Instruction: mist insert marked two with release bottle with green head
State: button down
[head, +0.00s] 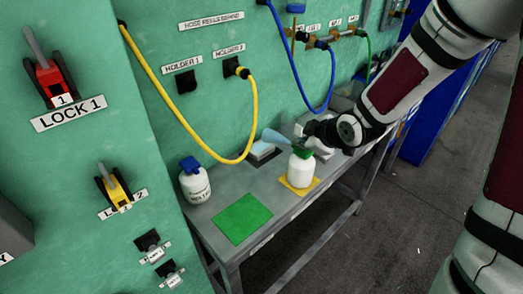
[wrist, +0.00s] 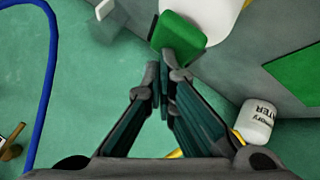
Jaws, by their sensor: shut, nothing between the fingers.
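The release bottle with a green head (head: 301,168) is white and stands upright on a yellow mat (head: 286,184) on the grey bench. In the wrist view its green head (wrist: 178,38) is just beyond my fingertips. My gripper (wrist: 163,82) is shut and empty, close to the green head; I cannot tell if it touches. In the head view my gripper (head: 312,130) is beside and above the bottle. A pale blue cone shape (head: 272,137) spreads left from the green head, like spray. I cannot make out an insert marked two.
A white bottle with a blue head (head: 195,182) stands at the bench's left. A green mat (head: 242,218) lies empty at the front. Yellow (head: 252,125) and blue (head: 295,75) hoses hang along the green wall. Lock levers (head: 50,80) are at left.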

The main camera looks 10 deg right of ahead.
aim_at(302, 151)
jog(key=shift+f, duration=0.1)
dwell(0.3)
jog(key=shift+r+p, duration=0.45)
jog(key=shift+p, duration=0.05)
jog(key=shift+r, duration=0.1)
notch_tip(302, 151, up, 6)
jog(key=p, duration=0.5)
dwell(2.0)
